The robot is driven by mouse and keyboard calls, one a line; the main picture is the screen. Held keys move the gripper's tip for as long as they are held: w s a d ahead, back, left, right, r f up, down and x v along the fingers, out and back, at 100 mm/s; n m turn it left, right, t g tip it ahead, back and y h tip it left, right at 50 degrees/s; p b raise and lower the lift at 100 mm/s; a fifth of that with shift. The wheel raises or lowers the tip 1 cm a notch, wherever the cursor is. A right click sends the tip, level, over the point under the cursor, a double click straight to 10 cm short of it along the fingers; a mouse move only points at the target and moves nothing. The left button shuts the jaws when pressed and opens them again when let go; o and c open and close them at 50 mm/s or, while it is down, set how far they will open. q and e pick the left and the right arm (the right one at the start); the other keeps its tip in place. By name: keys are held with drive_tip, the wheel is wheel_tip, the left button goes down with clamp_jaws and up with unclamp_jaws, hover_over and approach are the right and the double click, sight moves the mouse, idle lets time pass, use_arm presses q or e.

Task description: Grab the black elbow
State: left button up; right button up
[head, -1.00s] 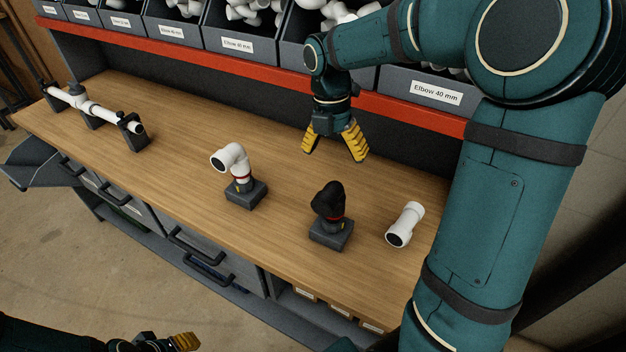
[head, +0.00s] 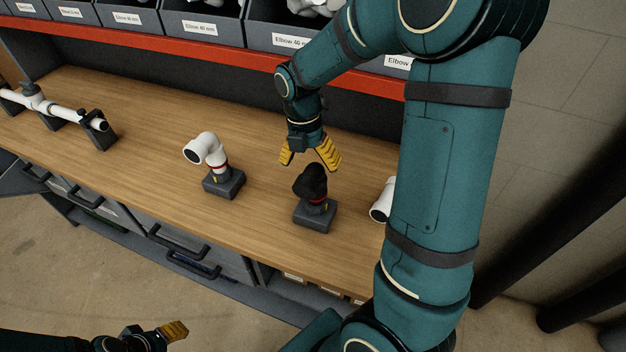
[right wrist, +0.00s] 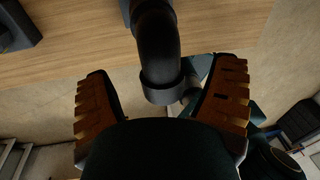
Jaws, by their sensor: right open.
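The black elbow (head: 311,181) stands upright on a dark grey block holder (head: 314,215) with a red ring at its base, on the wooden bench. My right gripper (head: 310,160) is open and empty, just above and behind the elbow in the head view. In the right wrist view the elbow (right wrist: 160,55) shows between the two open fingers (right wrist: 165,105), and I cannot tell whether it touches them. My left gripper (head: 172,331) shows only in part at the bottom left, away from the bench; its opening is not clear.
A white elbow (head: 207,150) stands on another holder to the left. A white pipe fitting (head: 382,201) lies to the right, partly hidden by my arm. A white pipe assembly (head: 50,108) sits at the far left. Labelled bins (head: 205,22) line the red-edged shelf (head: 180,47) behind.

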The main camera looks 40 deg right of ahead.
drive_tip(key=f, duration=0.4)
drive_tip(key=shift+s, duration=0.3)
drive_tip(key=shift+c, duration=0.3)
drive_tip(key=c, duration=1.3)
drive_tip(key=shift+o, duration=0.2)
